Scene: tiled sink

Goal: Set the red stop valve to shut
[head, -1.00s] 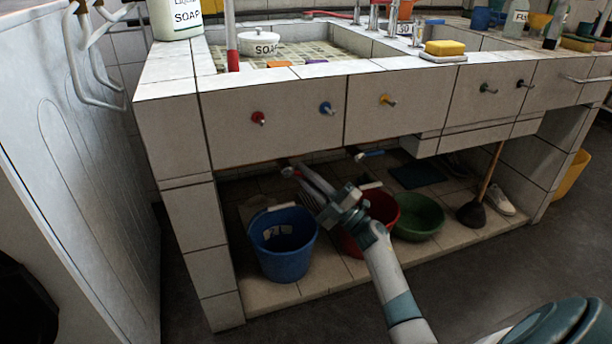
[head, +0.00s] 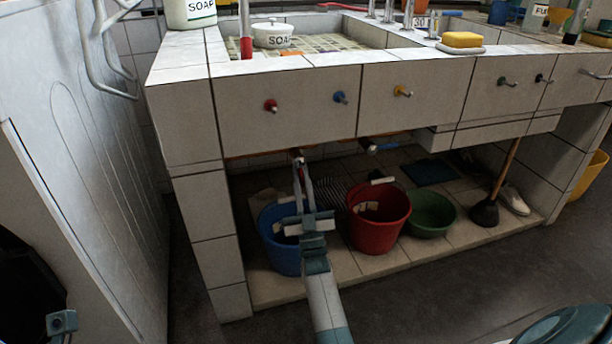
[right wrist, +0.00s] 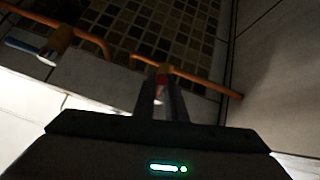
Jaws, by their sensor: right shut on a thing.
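The red stop valve sits on an orange pipe under the sink. In the right wrist view its small red part (right wrist: 161,80) shows between my fingertips, dark and partly covered. In the head view my right gripper (head: 300,168) reaches up under the sink front, its long fingers shut on the red valve's handle. The valve body (head: 298,154) shows only as a small pale end at the fingertips. The handle's exact angle is hidden by the fingers.
A blue-handled valve (head: 386,147) sits to the right under the sink; its lever also shows in the right wrist view (right wrist: 22,45). A blue bucket (head: 278,250), red bucket (head: 380,230) and green bowl (head: 432,212) stand below. A tiled pillar (head: 215,240) bounds the left.

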